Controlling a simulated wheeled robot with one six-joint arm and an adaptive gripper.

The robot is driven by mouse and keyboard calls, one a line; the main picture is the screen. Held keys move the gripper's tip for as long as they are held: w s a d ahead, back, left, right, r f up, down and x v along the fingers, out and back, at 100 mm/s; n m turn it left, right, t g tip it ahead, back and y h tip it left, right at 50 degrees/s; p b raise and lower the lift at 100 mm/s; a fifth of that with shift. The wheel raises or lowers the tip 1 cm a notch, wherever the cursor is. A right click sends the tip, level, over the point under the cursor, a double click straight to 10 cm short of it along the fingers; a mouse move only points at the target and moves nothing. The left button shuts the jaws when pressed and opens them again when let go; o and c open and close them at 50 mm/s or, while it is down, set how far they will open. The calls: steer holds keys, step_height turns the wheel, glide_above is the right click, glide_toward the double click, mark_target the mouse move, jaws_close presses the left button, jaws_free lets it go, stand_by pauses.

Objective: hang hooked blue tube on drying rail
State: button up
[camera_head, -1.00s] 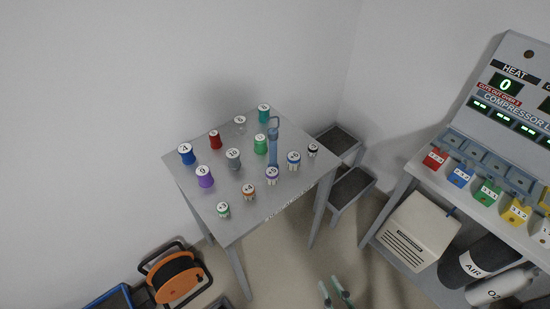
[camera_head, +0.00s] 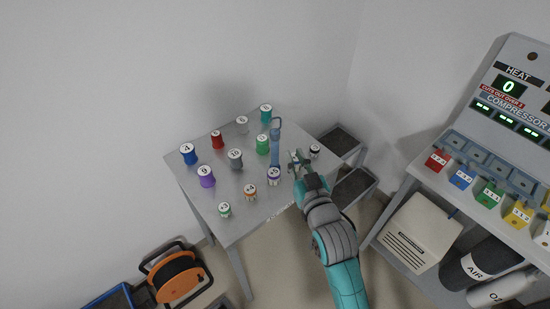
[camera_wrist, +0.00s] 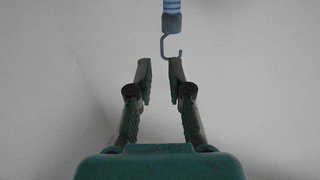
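My gripper (camera_head: 299,158) is to the right of the tube in the head view. Its two fingers are apart in the wrist view (camera_wrist: 161,70), with nothing held between them. The hook's end lies near the right fingertip; I cannot tell whether they touch. I cannot make out a drying rail.
A grey step stool (camera_head: 352,185) is right of the table. The ventilator bench (camera_head: 455,200) is further right. An orange cable reel (camera_head: 178,278) is lower left.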

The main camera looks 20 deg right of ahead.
mark_target(281, 125)
steer(key=shift+w+d+r, duration=0.1)
steer(key=shift+w+r, duration=0.2)
steer(key=shift+w, duration=1.7)
steer(key=shift+w+d+r, duration=0.15)
steer(key=shift+w+r, duration=0.2)
steer(key=shift+w, duration=1.6)
steer(key=shift+w+d+r, duration=0.1)
steer(key=shift+w+r, duration=0.2)
steer(key=shift+w, duration=1.7)
jaws_close()
